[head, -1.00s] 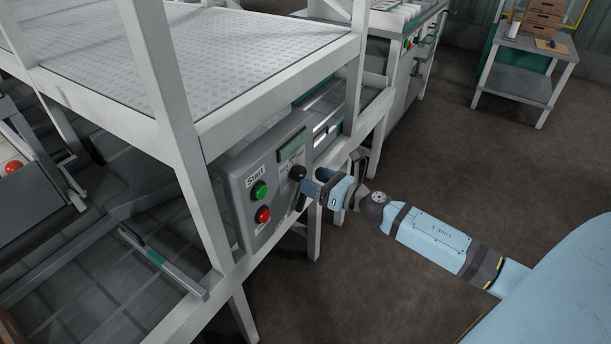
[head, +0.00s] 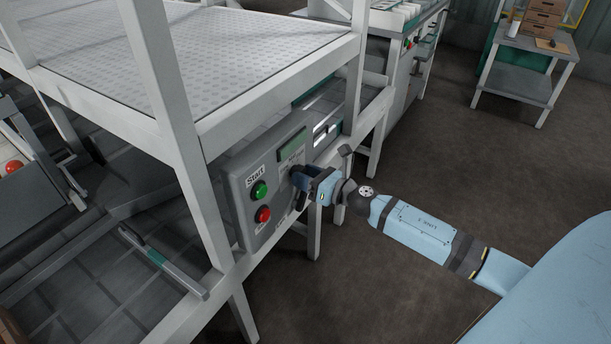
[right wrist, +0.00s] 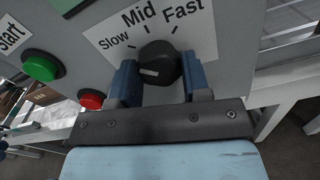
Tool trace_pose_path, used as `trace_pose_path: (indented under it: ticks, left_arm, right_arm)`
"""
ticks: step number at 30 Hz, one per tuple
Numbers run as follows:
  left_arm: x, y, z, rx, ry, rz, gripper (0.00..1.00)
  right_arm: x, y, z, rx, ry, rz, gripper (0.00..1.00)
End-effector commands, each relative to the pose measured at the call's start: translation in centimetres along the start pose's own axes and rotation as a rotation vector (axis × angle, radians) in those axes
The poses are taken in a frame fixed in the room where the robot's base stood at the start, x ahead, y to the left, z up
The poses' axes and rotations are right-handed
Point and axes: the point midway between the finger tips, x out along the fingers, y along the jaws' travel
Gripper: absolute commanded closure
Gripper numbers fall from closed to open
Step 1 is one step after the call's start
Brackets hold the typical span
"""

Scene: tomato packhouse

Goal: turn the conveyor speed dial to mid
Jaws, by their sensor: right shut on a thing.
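The black speed dial (right wrist: 160,62) is on the grey control panel (head: 235,180), under the printed words Slow, Mid and Fast. In the right wrist view its white mark lies on the left part of its face and points left, below the Slow tick, not up at Mid. My right gripper (right wrist: 160,76) has one blue finger on each side of the dial and is shut on it. In the head view the right gripper (head: 302,182) reaches the panel from the right and covers part of the dial. My left gripper is not in view.
A green Start button (right wrist: 40,66) and a red button (right wrist: 91,99) sit left of the dial. A white frame post (head: 180,130) stands just left of the panel. Open floor (head: 430,160) lies to the right, with a grey side table (head: 520,80) beyond.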

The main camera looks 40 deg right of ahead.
Motion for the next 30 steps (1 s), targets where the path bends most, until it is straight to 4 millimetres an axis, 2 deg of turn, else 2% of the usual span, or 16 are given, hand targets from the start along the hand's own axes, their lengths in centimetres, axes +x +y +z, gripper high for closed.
trace_pose_path:
  ticks: [11, 30]
  left_arm:
    - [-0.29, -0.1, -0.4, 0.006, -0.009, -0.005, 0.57]
    - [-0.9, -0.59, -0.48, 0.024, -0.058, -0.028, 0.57]
  right_arm:
    - [0.0, 0.03, 0.2, 0.147, -0.001, -0.001, 0.8]
    - [0.01, 0.02, 0.27, 0.682, -0.001, -0.001, 0.8]
